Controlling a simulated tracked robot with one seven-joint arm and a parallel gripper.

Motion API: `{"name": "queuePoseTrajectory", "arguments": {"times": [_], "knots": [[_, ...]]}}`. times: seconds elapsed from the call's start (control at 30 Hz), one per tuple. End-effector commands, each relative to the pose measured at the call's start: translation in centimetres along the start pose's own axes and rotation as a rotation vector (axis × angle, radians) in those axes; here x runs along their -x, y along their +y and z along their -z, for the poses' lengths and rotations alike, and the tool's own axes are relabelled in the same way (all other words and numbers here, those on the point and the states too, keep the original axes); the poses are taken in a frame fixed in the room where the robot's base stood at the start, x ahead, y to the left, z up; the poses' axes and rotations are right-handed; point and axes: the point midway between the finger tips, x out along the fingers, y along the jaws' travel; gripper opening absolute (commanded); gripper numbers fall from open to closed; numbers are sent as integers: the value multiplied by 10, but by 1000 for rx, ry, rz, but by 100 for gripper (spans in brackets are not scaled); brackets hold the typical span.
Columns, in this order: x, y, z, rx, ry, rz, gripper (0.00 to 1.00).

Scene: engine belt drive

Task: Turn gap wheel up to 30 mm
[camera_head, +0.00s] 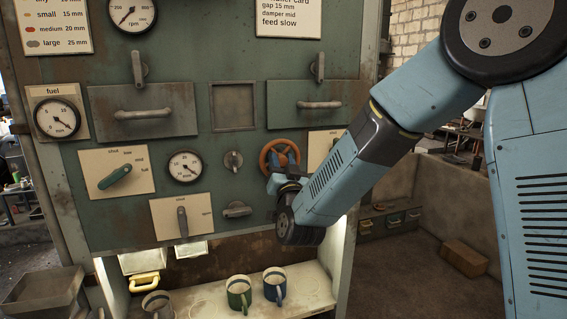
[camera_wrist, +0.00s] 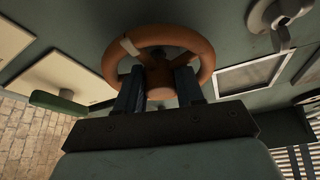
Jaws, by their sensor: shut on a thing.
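The gap wheel, an orange-brown handwheel (camera_head: 269,152), is on the green panel right of centre. It fills the top of the wrist view (camera_wrist: 200,45), with a pale mark on the upper left of its rim. My gripper (camera_head: 281,181) reaches it from the lower right. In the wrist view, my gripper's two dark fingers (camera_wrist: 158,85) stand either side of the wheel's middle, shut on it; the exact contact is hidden. A round gauge (camera_head: 185,166) is left of the wheel; its scale is too small to read. I cannot tell which gauge shows the gap.
A small knob (camera_head: 233,161) and a lever (camera_head: 237,209) sit left of the wheel. A green-handled selector (camera_head: 115,177) is farther left. A card (camera_head: 289,17) above reads gap 15 mm. Several mugs, including a blue one (camera_head: 275,283), stand on the shelf below.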

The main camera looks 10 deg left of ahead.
Motion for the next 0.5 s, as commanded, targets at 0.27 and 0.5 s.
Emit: {"name": "queuePoseTrajectory", "arguments": {"times": [0.27,0.5], "knots": [[1,5,-2,-2,-4,-10,7],[0,3,-1,-2,-3,-8,44]]}}
